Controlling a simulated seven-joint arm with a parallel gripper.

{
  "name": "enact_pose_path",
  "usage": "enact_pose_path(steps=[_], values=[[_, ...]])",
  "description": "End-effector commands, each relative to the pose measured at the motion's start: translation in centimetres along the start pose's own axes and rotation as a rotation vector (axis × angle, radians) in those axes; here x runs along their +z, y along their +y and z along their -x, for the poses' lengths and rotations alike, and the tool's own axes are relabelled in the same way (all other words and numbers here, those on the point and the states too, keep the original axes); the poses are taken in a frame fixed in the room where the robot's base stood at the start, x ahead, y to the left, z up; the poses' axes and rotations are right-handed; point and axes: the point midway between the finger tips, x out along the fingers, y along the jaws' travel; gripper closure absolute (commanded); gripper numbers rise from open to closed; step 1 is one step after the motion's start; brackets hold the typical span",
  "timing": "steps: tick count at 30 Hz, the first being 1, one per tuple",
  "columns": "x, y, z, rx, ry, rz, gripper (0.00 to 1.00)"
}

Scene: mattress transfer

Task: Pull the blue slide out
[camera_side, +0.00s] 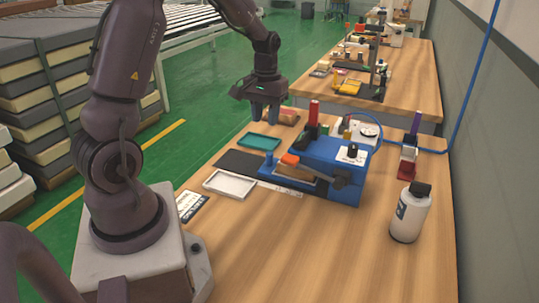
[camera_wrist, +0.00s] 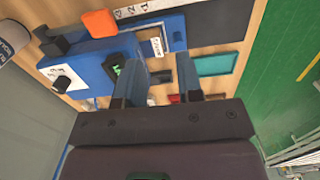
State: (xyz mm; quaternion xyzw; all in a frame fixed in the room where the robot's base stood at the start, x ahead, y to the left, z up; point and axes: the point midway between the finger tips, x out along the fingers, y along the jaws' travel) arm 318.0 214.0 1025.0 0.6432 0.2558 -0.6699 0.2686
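In the wrist view the blue machine (camera_wrist: 88,62) is at upper left, and a blue strip that looks like the slide (camera_wrist: 178,32) is at top centre. My gripper (camera_side: 265,114) points down beyond the machine, apart from the slide. Its two fingers (camera_wrist: 160,68) are spread with nothing visible held between them.
A teal tray (camera_side: 259,142), a black mat (camera_side: 232,163) and a white tray (camera_side: 229,185) lie left of the machine. A white bottle (camera_side: 409,214) and a red-and-purple stand (camera_side: 408,158) are on the right. The front of the table is clear.

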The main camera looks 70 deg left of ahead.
Motion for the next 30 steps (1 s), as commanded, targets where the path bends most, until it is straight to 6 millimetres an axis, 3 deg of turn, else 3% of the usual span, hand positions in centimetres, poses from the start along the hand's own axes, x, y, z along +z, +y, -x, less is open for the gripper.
enact_pose_path(steps=[1, 3, 6, 10, 17, 30], values=[[-1.5, -1.1, -1.7, -0.007, -0.019, 0.049, 0.66], [-3.2, -2.1, -3.3, -0.012, -0.026, 0.104, 0.66], [-5.5, -2.9, -4.6, -0.014, -0.014, 0.164, 0.66], [-7.6, -2.6, -3.5, 0.001, 0.043, 0.204, 0.66], [-7.5, -2.5, -6.0, 0.001, 0.038, 0.224, 0.66], [-7.9, -2.5, -14.5, 0.002, 0.039, 0.222, 0.66]])
